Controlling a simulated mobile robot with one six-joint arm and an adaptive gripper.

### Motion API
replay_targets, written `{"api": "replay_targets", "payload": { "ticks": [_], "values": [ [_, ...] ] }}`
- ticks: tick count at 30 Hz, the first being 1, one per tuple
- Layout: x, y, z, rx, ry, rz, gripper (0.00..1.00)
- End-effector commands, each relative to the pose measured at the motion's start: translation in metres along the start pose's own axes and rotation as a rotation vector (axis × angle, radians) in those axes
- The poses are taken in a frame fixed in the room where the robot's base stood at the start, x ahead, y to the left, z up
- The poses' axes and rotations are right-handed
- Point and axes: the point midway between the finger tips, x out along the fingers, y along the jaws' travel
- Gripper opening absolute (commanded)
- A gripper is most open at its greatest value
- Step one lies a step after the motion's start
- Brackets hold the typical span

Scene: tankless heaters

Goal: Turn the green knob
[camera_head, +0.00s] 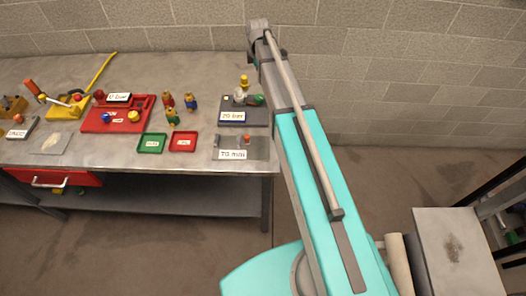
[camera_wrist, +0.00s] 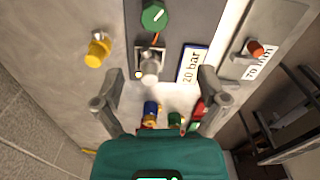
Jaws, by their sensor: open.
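The green knob (camera_wrist: 154,16) is round with a white pointer line. It sits at the top of the wrist view on a dark grey panel (camera_wrist: 208,25). In the head view the green knob (camera_head: 259,100) shows at the right of that panel, close beside my arm. My gripper (camera_wrist: 160,82) is open and empty. Its two grey fingers are spread in the wrist view, and the knob lies ahead of them, apart from both. A metal fitting (camera_wrist: 150,67) on the panel lies between the fingers and the knob. I cannot make out my gripper in the head view.
A yellow knob (camera_wrist: 97,48) stands left of the green knob. A "20 bar" label (camera_wrist: 190,66) and an orange-red knob (camera_wrist: 256,48) lie right. Several small figures (camera_head: 172,116), a red tray (camera_head: 118,113) and small green and red plates share the metal table (camera_head: 200,70).

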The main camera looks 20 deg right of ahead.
Motion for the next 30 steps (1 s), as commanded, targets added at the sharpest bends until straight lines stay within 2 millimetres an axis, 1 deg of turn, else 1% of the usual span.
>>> {"api": "replay_targets", "payload": {
  "ticks": [1, 8, 30],
  "values": [
    [0.006, -0.007, -0.001, 0.020, 0.000, 0.000, 0.92],
    [0.020, -0.028, -0.003, 0.135, 0.000, 0.000, 0.92],
    [0.071, -0.112, -0.011, 0.592, 0.000, 0.000, 0.92]
  ]
}}
